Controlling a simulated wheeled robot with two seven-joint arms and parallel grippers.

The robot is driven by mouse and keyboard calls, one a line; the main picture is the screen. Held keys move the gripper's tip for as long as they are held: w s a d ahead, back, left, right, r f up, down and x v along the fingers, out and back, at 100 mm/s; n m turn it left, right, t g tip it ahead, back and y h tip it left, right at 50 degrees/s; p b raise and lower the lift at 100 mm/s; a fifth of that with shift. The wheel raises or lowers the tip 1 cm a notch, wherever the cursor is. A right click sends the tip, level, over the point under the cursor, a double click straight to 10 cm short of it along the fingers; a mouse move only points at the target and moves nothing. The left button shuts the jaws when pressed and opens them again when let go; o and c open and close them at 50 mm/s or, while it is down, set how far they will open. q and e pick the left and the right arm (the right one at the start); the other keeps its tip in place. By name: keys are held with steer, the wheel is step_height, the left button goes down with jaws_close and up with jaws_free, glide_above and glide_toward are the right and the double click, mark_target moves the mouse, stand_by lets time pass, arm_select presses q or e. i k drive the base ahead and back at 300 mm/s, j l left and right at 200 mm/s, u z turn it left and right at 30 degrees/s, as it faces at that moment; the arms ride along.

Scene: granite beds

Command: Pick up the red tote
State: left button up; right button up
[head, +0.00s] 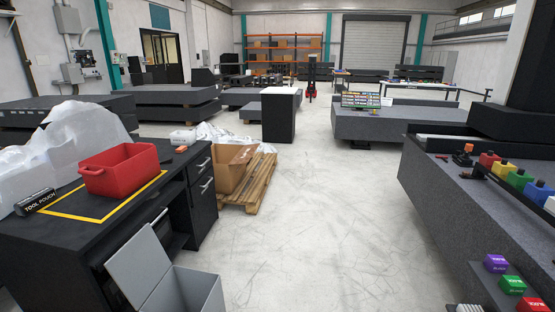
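The red tote (119,172) is an open-topped rectangular bin with raised edges. In the head view it sits upright at the left, on a black cabinet top (60,240) inside a yellow taped outline (100,217). Its inside is only partly visible. Neither of my grippers shows in the head view.
A grey open bin (200,290) stands before the cabinet. A cardboard box (232,166) rests on a pallet (262,185). A granite bed (450,205) stands right; the middle floor is clear.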

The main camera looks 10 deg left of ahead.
mark_target(117, 172)
steer(key=i, duration=1.15)
steer(key=i+l, duration=0.15)
steer(key=i, duration=1)
steer(key=i+j+u, duration=0.1)
steer(key=i+u, duration=0.3)
steer(key=i, duration=0.15)
steer(key=i+u, duration=0.45)
steer(key=i+l+u, duration=0.4)
steer(key=i, duration=0.15)
